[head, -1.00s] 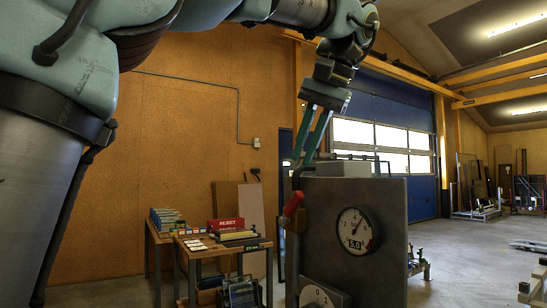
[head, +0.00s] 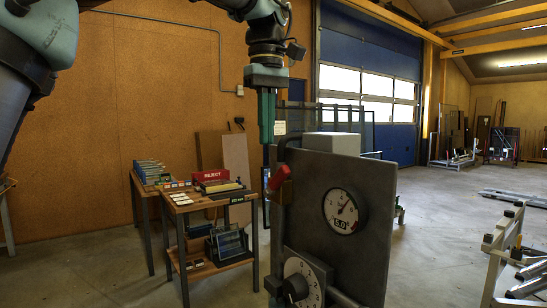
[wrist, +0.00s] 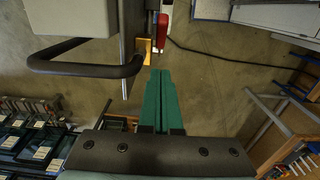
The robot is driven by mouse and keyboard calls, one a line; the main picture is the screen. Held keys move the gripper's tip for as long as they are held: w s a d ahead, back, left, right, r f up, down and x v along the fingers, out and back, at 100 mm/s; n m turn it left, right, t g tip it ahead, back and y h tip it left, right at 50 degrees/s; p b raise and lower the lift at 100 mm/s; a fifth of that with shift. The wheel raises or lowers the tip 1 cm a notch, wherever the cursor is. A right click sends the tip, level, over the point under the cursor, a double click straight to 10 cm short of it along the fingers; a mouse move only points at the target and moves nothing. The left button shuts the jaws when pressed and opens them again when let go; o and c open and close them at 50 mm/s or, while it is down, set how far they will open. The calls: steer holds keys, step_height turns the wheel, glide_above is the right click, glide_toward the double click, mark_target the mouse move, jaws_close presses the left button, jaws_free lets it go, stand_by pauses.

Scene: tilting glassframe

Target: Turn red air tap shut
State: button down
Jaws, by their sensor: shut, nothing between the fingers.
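The red air tap (head: 279,177) is a red lever at the upper left edge of a grey panel (head: 375,220). It slants up to the right in the head view. It also shows in the wrist view (wrist: 162,30), at top centre beside a yellow fitting (wrist: 146,47). My gripper (head: 267,142) points down with its green fingers together and empty. It is above and slightly left of the tap in the head view, apart from it. In the wrist view my gripper (wrist: 159,72) has its fingertips just below the yellow fitting in the picture.
A black bent handle (wrist: 90,70) juts from the panel's edge close to my fingers. The panel carries a pressure gauge (head: 341,211) and a dial (head: 301,283). A table (head: 213,206) with a red reject box (head: 211,177) stands at left.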

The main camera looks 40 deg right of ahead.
mark_target(289, 172)
steer(key=shift+s+a+f, duration=0.1)
steer(key=shift+s+f, duration=0.35)
steer(key=shift+f, duration=0.3)
steer(key=shift+s+d+f, duration=0.1)
steer(key=shift+s+f, duration=0.4)
steer(key=shift+f, duration=0.3)
steer(key=shift+s+a+f, duration=0.1)
steer(key=shift+s+f, duration=0.35)
steer(key=shift+f, duration=0.3)
steer(key=shift+s+f, duration=0.1)
steer(key=shift+s, duration=0.05)
steer(key=shift+s+t, duration=0.15)
steer(key=shift+t, duration=0.25)
steer(key=shift+s+f+b, duration=0.1)
steer(key=shift+b, duration=0.25)
steer(key=shift+s+f+t+b, duration=0.3)
steer(key=shift+s+t+b, duration=0.15)
steer(key=shift+t+b, duration=0.3)
steer(key=s+f+t+b, duration=0.1)
steer(key=t+b, duration=0.1)
steer(key=s+f+t+b, duration=0.1)
steer(key=t+b, duration=0.1)
steer(key=b, duration=0.1)
steer(key=shift+s, duration=0.15)
steer(key=shift+s+a+f+b, duration=0.1)
steer(key=shift+s+f+b, duration=0.4)
steer(key=shift+b, duration=0.35)
steer(key=shift+s+f, duration=0.1)
steer(key=shift+f, duration=0.15)
